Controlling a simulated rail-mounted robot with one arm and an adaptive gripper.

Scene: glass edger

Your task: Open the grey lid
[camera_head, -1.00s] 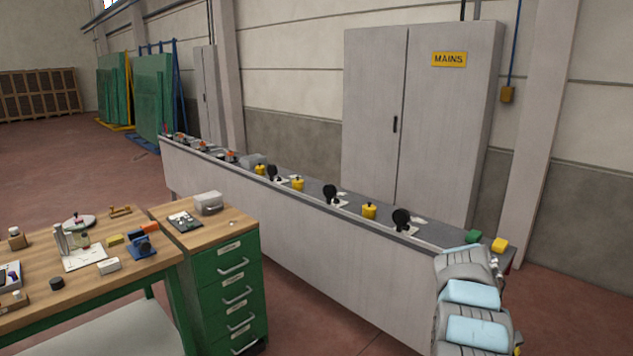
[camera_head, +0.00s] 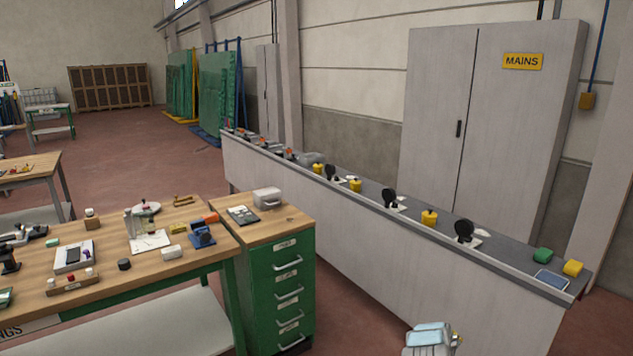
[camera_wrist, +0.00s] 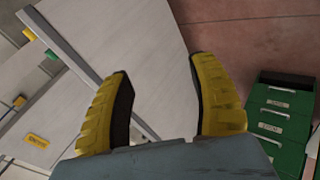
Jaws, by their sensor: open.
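My gripper (camera_wrist: 159,66) shows in the wrist view with two yellow, black-padded fingers spread apart and nothing between them. A small light-grey box with a lid (camera_head: 267,197) stands on the wooden top of the green drawer cabinet in the head view; its lid looks shut. Another grey, rounded cover (camera_head: 310,159) sits far along the long grey bench, too small to tell whether it is a lid. My gripper is apart from both.
The green drawer cabinet (camera_head: 281,290) stands between a cluttered wooden worktable (camera_head: 100,262) and the long grey bench (camera_head: 350,265). Yellow knobs and black-topped devices line the bench. A tall MAINS cabinet (camera_head: 435,125) stands behind it. Open red floor (camera_head: 150,140) lies at the back left.

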